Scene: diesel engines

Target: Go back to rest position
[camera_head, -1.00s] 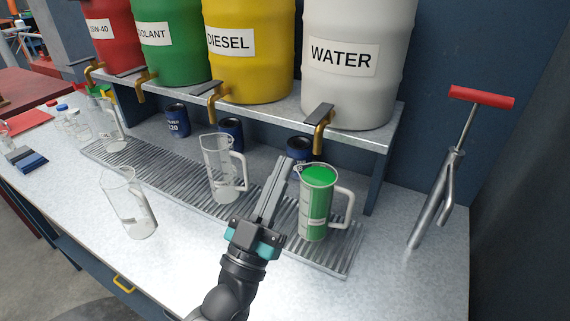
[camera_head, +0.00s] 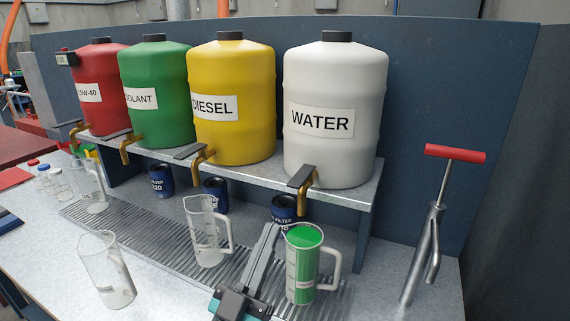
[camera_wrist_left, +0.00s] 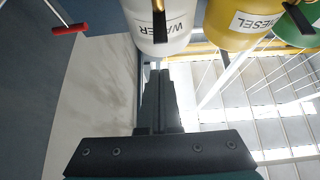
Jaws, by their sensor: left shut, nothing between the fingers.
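My left gripper (camera_head: 262,255) comes in from the bottom of the head view. Its fingers are together and empty, just left of a clear jug with green liquid (camera_head: 304,268). I cannot tell whether it touches that jug. In the left wrist view the shut fingers (camera_wrist_left: 160,85) point toward the white WATER drum (camera_wrist_left: 160,28). That drum also stands on the shelf in the head view (camera_head: 333,150). My right gripper is not in view.
Empty clear jugs stand on the drip grate (camera_head: 150,247) and the bench, including one jug (camera_head: 207,235) in the middle. Yellow (camera_head: 232,140), green and red drums share the shelf. Blue filter cans (camera_head: 284,208) stand below. A red-handled pump (camera_head: 430,250) stands at right.

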